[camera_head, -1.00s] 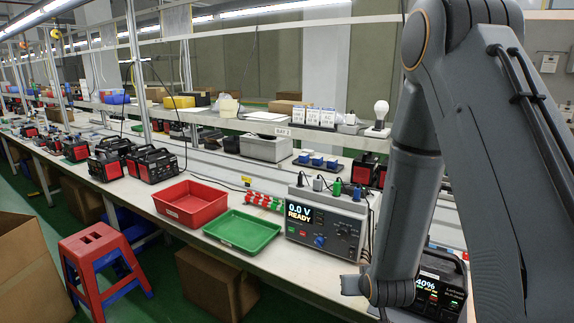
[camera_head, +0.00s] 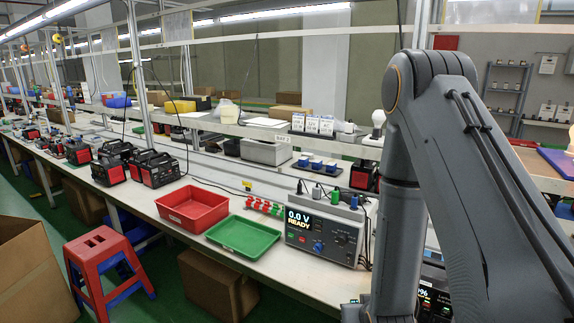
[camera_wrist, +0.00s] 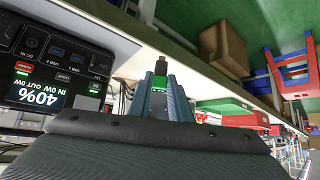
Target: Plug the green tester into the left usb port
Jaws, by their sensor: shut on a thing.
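The green tester (camera_wrist: 160,84) is held in my gripper (camera_wrist: 163,99) in the wrist view, its dark plug end pointing away past the fingertips. The gripper is shut on it. The power station (camera_wrist: 50,75) stands at the left of that view, appearing upside down, with a lit 40% display. Two blue-lined USB ports, one (camera_wrist: 57,52) and another (camera_wrist: 78,58), show on its face. The plug is apart from both ports. In the head view my arm covers most of the power station (camera_head: 435,293); gripper and tester are hidden there.
A test instrument (camera_head: 325,232) reading 0.0 V READY stands left of my arm, with small plugs on top. A green tray (camera_head: 243,250) and a red bin (camera_head: 192,223) sit further left on the bench. A shelf (camera_head: 330,140) runs behind.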

